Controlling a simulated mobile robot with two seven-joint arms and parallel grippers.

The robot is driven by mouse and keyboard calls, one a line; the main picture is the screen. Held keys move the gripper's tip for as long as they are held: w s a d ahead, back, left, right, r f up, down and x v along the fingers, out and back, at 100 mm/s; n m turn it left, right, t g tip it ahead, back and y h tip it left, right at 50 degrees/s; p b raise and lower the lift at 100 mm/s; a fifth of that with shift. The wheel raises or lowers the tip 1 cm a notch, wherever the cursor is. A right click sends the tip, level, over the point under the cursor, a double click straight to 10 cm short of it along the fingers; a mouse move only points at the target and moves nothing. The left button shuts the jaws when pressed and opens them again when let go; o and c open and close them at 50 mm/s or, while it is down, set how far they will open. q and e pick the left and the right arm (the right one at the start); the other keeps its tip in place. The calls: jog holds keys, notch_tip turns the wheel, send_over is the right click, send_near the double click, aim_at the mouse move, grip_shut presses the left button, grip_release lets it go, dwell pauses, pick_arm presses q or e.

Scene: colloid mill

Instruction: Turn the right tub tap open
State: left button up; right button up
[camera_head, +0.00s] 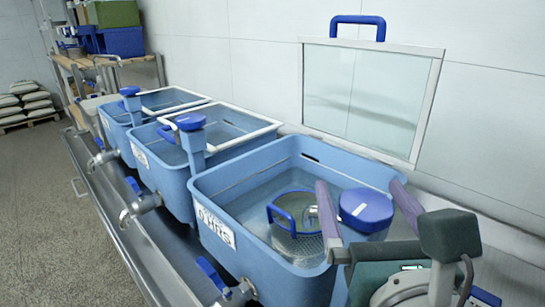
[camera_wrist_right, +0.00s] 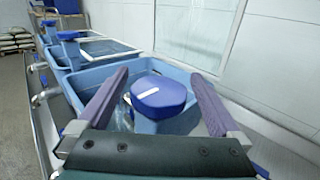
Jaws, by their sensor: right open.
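The nearest, right tub (camera_head: 212,190) is blue, with water in it and a paper label on its front. Its tap is low on the front, a metal valve with a blue lever (camera_head: 211,273) that slants up and away from the tub. My right gripper (camera_head: 360,186) is open, its two purple fingers over the right tub. A blue knob (camera_head: 366,207) on a post shows between the fingers, also in the right wrist view (camera_wrist_right: 158,92); I see no finger touching it. The gripper is well to the right of the tap. My left gripper is not in view.
A round mesh basket (camera_head: 296,222) with a blue handle sits in the right tub. Two more blue tubs (camera_head: 170,160) with taps stand beyond. A framed glass lid (camera_head: 365,95) leans on the wall. The floor at left (camera_head: 40,210) is clear.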

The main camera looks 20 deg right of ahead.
jog(key=shift+x, duration=1.1)
jog(key=shift+c, duration=0.2)
jog(key=c, duration=1.2)
jog(key=shift+c, duration=0.2)
